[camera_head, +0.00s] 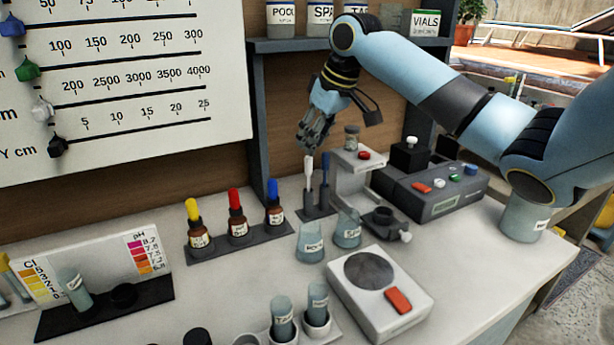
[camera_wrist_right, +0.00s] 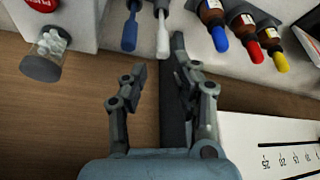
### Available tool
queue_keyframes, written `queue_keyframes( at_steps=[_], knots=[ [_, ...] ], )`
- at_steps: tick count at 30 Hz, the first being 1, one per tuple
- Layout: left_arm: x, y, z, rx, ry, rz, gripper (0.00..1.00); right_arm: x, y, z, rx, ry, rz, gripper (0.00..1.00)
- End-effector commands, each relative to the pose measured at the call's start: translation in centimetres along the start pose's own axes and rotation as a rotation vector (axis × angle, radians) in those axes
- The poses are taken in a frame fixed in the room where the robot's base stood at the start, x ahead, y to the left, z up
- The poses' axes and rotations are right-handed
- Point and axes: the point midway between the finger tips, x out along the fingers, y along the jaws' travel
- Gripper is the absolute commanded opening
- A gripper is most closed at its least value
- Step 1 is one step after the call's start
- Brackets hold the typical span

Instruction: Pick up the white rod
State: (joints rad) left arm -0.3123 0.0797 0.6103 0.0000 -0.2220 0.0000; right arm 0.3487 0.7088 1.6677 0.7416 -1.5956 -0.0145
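The white rod (camera_head: 309,170) stands upright in a small dark holder (camera_head: 317,209) on the counter, beside a blue rod (camera_head: 325,168). In the right wrist view the white rod (camera_wrist_right: 162,36) shows just beyond the fingertips, with the blue rod (camera_wrist_right: 129,32) to its left. My right gripper (camera_head: 313,143) is above the white rod, pointing down. In the wrist view its two fingers (camera_wrist_right: 160,72) are apart with nothing between them. The rod's lower end is hidden by the holder in the head view. My left gripper is not in view.
Dropper bottles (camera_head: 238,230) stand in a rack to the left. A white stand (camera_head: 355,175) with a jar (camera_head: 351,138) is close on the right. Beakers (camera_head: 311,242) and a scale (camera_head: 378,290) are in front. A dark shelf post (camera_head: 262,130) is left of the gripper.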

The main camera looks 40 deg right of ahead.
Motion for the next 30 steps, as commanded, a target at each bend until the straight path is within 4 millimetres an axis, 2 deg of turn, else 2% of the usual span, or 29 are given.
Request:
queue_keyframes(
  at_steps=[10,19,25,30],
  knots=[
    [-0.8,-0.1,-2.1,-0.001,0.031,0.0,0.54,4.7,-0.4,0.5,0.002,-0.001,-0.001,0.28],
    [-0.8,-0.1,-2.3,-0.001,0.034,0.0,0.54,5.2,-0.3,0.6,-0.001,-0.001,0.001,0.28],
    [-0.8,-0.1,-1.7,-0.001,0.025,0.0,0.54,5.2,-0.3,0.6,-0.001,-0.001,0.001,0.02],
    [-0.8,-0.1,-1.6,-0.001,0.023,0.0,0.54,5.2,-0.3,0.6,-0.001,-0.001,0.001,0.01]
  ],
)
